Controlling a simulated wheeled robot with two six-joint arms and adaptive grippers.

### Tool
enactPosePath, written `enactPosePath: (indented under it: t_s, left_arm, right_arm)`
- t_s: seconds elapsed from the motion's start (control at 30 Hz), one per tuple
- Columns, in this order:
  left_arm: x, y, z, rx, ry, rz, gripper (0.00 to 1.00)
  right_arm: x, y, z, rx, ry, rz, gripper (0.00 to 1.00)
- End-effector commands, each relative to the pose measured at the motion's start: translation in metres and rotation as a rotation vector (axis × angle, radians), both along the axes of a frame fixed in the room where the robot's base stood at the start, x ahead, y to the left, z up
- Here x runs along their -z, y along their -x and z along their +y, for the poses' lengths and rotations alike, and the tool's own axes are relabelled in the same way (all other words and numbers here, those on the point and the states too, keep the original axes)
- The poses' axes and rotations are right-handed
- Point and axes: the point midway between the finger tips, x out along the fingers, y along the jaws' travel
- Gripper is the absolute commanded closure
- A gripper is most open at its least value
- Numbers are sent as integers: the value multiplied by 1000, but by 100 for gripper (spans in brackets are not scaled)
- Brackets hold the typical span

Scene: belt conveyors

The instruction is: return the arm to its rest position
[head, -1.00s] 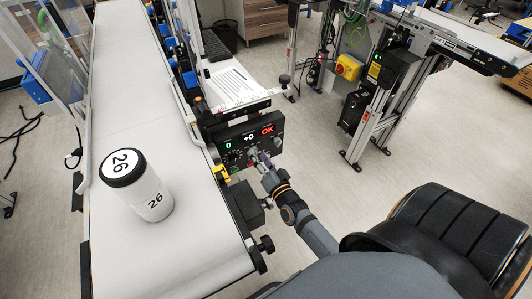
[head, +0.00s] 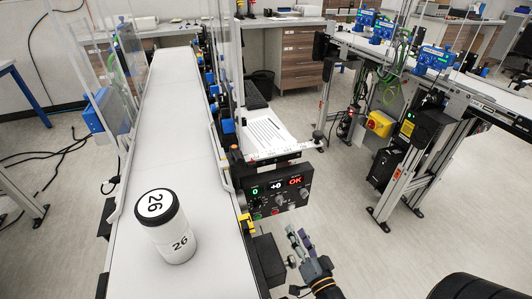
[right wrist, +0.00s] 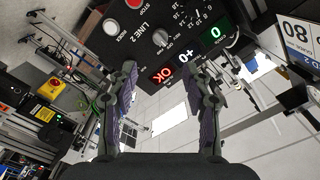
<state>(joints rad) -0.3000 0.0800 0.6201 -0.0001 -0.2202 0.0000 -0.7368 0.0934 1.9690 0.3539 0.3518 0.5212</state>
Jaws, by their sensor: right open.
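My right gripper (head: 299,240) is in the lower middle of the head view, below and to the right of the control panel (head: 278,194). Its two fingers are apart with nothing between them. In the right wrist view the open fingers (right wrist: 160,105) frame the panel, which carries the words LINE 2, a knob, buttons and displays reading OK, +0 and 0. The gripper stands clear of the panel. My left gripper is not in the head view.
The floor between is open.

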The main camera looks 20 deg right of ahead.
Motion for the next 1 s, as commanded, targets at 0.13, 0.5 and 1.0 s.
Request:
enactPosePath:
  t_s: [0.13, 0.5, 1.0]
  left_arm:
    - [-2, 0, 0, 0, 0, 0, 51]
    - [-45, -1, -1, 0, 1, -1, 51]
    - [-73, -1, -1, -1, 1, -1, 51]
  right_arm:
    - [7, 0, 0, -2, 10, 20, 51]
    - [251, 88, -12, -184, 404, 741, 51]
    - [374, 297, -31, -592, 677, 1435, 51]
